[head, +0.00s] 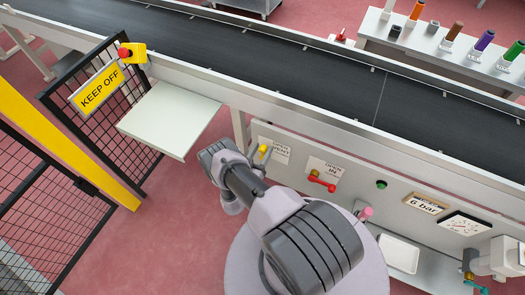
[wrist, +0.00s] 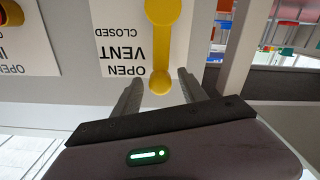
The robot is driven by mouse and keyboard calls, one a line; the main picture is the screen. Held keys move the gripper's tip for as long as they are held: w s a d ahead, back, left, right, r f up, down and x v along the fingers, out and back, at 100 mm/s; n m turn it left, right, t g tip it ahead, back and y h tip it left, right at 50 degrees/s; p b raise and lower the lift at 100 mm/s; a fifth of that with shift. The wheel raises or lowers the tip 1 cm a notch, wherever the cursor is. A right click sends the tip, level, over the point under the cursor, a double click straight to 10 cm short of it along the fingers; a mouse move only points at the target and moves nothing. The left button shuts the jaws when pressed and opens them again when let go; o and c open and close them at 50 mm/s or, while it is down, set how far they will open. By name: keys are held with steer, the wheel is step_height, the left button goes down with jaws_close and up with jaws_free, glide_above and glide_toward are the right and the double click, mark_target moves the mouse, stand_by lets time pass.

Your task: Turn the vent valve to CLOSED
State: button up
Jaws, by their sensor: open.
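The yellow vent valve handle (wrist: 161,45) stands lengthwise in the wrist view, beside a white label (wrist: 118,55) that reads OPEN, VENT, CLOSED upside down. Its rounded free end lies by the OPEN line. My gripper (wrist: 160,77) is open, with one finger on each side of that free end. Gaps show between the handle and both fingers; I cannot tell the depth between them. In the head view the yellow handle (head: 264,151) shows just right of my arm's end, on the grey panel under the conveyor.
A red valve handle (head: 321,184) with its own label sits right of the vent valve. A pressure gauge (head: 461,225) and a white tray (head: 399,253) are further right. A pale shelf (head: 170,117) juts out at left, near the mesh fence (head: 100,95). The conveyor (head: 300,65) runs above.

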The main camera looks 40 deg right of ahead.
steer(key=shift+w+d, duration=0.25)
steer(key=shift+d, duration=0.15)
jaws_close()
stand_by(1.2)
